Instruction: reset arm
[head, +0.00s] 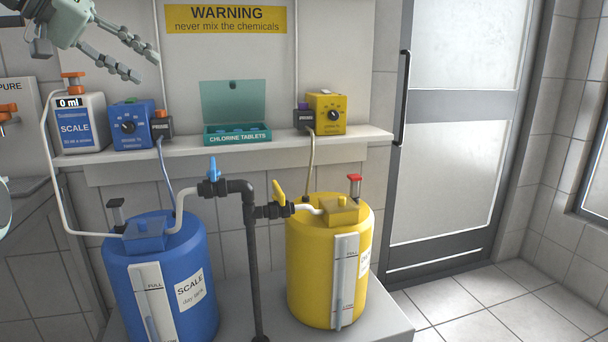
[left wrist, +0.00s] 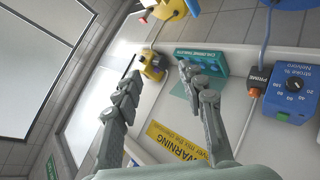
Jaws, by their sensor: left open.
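My left gripper (head: 131,59) is at the upper left of the head view, above the shelf and left of the warning sign. Its two fingers are spread apart with nothing between them. In the left wrist view the left gripper (left wrist: 158,80) is open and empty, its fingers pointing toward the shelf. The yellow pump box (left wrist: 153,65) and the teal chlorine tablets box (left wrist: 207,62) show beyond the fingertips. My right gripper is not seen in either view.
The shelf (head: 292,148) holds the white scale container (head: 77,124), blue pump (head: 132,125), open chlorine tablets box (head: 237,132) and yellow pump (head: 326,114). Below stand a blue tank (head: 182,248) and a yellow tank (head: 313,262) with dark pipework (head: 251,240) between. A door (head: 447,130) is at right.

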